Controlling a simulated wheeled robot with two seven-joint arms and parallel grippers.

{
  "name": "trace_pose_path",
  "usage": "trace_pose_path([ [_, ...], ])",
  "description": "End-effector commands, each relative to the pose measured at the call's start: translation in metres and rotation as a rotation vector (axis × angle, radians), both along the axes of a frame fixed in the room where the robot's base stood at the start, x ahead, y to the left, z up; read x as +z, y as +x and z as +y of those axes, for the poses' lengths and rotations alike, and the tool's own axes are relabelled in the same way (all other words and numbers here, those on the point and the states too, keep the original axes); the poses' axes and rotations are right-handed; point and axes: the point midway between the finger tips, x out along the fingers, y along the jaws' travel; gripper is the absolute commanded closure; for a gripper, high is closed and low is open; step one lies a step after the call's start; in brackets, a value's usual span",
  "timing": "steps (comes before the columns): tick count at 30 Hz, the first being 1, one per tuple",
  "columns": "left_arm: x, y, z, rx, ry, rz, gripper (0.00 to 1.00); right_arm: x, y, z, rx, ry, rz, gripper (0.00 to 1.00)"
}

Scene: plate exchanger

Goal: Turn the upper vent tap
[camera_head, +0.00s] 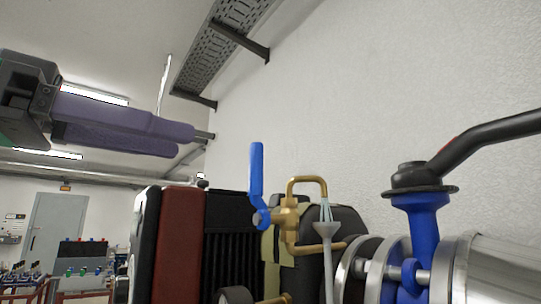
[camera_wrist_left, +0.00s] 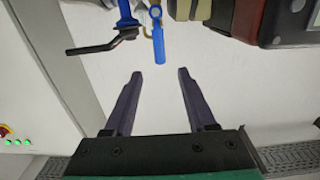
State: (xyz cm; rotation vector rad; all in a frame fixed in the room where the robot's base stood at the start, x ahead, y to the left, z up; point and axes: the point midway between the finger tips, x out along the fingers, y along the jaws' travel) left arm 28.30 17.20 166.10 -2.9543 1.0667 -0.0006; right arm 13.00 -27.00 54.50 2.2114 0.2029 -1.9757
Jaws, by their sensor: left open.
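The upper vent tap has a blue lever handle (camera_head: 257,172) standing upright on a brass body (camera_head: 287,218) with a bent brass pipe. In the left wrist view its blue handle (camera_wrist_left: 159,42) points toward the gap between my fingers, just beyond the fingertips. My left gripper (camera_head: 186,140) comes in from the upper left in the head view, its purple fingers pointing right, left of the handle and apart from it. In the left wrist view the left gripper (camera_wrist_left: 160,76) is open with nothing between its fingers. My right gripper is in neither view.
A larger valve with a black lever (camera_head: 485,138) and blue neck stands right of the tap; the lever (camera_wrist_left: 95,47) also shows in the left wrist view. The plate stack with a red plate (camera_head: 180,245) is left below the tap. White wall (camera_head: 370,100) lies behind.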

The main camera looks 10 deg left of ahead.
Motion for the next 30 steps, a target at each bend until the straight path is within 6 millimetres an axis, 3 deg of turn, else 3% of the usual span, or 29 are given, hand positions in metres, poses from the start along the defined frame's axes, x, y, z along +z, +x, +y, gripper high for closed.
trace_pose_path([
  [6,0.004,0.048,-0.039,-0.002,0.003,0.007,0.44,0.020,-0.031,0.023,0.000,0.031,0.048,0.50],
  [12,0.003,0.080,-0.066,-0.001,0.002,0.005,0.44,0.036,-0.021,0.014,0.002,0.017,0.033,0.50],
  [17,0.001,0.090,-0.074,0.000,0.000,0.001,0.44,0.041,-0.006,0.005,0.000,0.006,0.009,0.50],
  [23,0.000,0.090,-0.074,0.001,-0.001,0.001,0.44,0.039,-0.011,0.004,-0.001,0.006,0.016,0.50],
  [27,0.000,0.090,-0.074,0.001,0.000,0.001,0.93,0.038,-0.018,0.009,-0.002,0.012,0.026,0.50],
  [28,0.000,0.090,-0.074,0.000,0.000,0.001,1.00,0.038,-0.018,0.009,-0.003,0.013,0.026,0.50],
  [30,0.000,0.090,-0.074,0.000,0.000,0.001,1.00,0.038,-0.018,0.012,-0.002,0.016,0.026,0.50],
])
